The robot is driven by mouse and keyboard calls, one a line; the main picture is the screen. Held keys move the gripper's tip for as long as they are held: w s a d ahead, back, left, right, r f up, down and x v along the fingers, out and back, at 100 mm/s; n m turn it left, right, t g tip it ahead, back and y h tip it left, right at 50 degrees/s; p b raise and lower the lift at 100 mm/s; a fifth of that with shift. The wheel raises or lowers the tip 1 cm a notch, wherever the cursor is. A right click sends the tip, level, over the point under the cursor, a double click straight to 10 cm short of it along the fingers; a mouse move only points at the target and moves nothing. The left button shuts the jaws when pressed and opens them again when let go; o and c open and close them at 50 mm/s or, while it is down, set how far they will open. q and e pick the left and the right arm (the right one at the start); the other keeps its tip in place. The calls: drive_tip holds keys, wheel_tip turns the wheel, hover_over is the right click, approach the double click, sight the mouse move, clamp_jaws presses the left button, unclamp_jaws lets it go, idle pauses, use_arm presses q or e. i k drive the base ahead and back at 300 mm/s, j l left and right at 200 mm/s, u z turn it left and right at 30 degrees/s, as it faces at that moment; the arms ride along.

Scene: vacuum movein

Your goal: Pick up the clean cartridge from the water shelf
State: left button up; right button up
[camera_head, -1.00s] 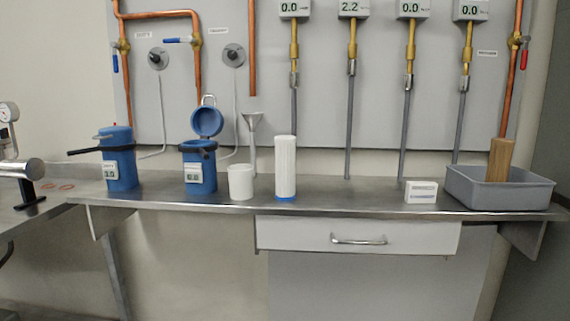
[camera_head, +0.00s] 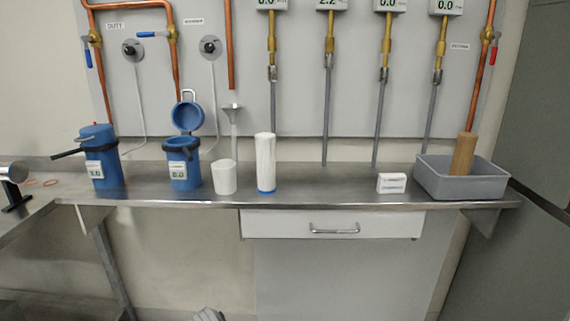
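A clean white cartridge (camera_head: 265,161) with a blue lower end stands upright on the steel shelf (camera_head: 325,188), near the middle. A brown cartridge (camera_head: 463,154) leans slightly in the grey tub (camera_head: 486,185) at the right end. A blue housing with its lid open (camera_head: 182,166) and a closed blue housing (camera_head: 102,160) stand to the left.
A white cup (camera_head: 224,177) stands just left of the white cartridge. A small white box (camera_head: 391,183) lies between the cartridge and the tub. A drawer (camera_head: 333,225) is shut under the shelf. Copper and grey pipes with gauges run down the wall panel behind.

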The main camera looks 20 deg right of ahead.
sight(265, 141)
drive_tip(key=j+z, duration=0.1)
drive_tip(key=z, duration=0.35)
drive_tip(key=k+z, duration=0.1)
drive_tip(key=z, duration=0.4)
drive_tip(key=k+j+z, duration=0.1)
drive_tip(key=z, duration=0.35)
drive_tip(key=k+z, duration=0.1)
drive_tip(key=z, duration=0.35)
